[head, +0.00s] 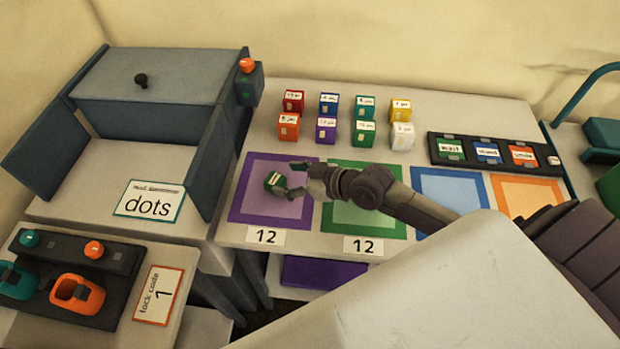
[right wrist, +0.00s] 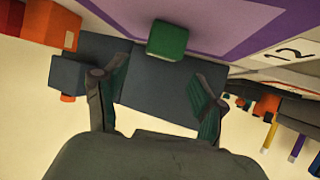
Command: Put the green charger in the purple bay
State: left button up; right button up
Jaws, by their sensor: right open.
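The green charger (head: 275,183), a small block with a pale label, sits on the purple bay (head: 240,190), inside its lighter inner square. My right gripper (head: 291,180) is just to the right of the charger, with its fingers spread. In the right wrist view the green charger (right wrist: 167,40) rests on the purple bay (right wrist: 215,30), beyond the open fingertips (right wrist: 157,90), with nothing between the fingers. It looks apart from both fingers there. My left gripper is not in view.
Beside the purple bay lie green (head: 345,222), blue (head: 450,180) and orange (head: 528,190) bays. Several small coloured boxes (head: 327,130) stand behind. A black rack (head: 480,165) holds labelled blocks. A grey open cabinet (head: 150,75) stands left, with a "dots" card (head: 150,203).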

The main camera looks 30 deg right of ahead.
jog(key=v, duration=0.7)
jog(key=shift+f, duration=0.15)
jog(key=shift+v, duration=0.75)
